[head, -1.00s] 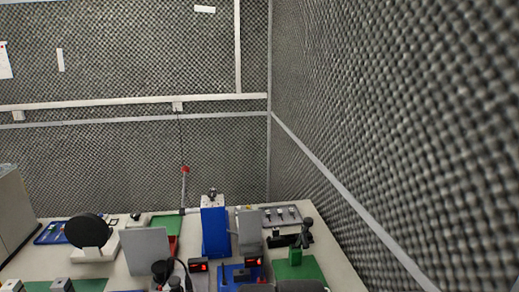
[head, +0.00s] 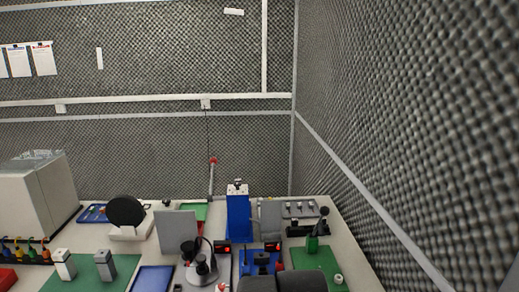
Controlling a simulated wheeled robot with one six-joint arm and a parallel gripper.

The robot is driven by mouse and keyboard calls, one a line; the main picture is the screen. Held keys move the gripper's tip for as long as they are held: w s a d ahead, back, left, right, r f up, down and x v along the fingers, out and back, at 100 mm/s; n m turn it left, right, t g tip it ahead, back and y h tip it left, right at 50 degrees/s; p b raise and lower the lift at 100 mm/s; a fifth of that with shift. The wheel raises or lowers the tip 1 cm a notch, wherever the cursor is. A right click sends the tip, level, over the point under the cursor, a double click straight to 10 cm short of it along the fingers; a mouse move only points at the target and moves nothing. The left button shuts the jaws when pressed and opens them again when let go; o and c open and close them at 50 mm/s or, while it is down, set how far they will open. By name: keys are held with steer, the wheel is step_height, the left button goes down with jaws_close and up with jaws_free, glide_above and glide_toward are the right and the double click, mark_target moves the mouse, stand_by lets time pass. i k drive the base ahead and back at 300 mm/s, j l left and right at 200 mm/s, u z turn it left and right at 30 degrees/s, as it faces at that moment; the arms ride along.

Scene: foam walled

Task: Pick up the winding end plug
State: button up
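I cannot tell for certain which item is the winding end plug. A small pale round piece (head: 338,279) stands on the green mat (head: 312,258) at the right of the bench. A small red-and-white piece (head: 222,287) shows at the bottom edge, partly cut off. Dark rounded shapes at the bottom centre, seemingly parts of my arm, hide some of the bench front. My gripper's fingertips are not visible.
A blue upright block (head: 238,215) and a grey panel (head: 177,231) stand mid-bench. A microscope-like device (head: 201,265), red-display boxes (head: 222,248) and a black disc on a stand (head: 127,213) crowd the bench (head: 347,250). Foam walls close the back and right.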

mark_target(213, 261)
steer(key=k+j, duration=0.45)
steer(key=i+u, duration=0.25)
steer(key=u, duration=0.15)
steer(key=i+u, duration=0.25)
steer(key=u, duration=0.15)
steer(key=i+l+u, duration=0.1)
steer(key=i+u, duration=0.25)
steer(key=k, duration=0.1)
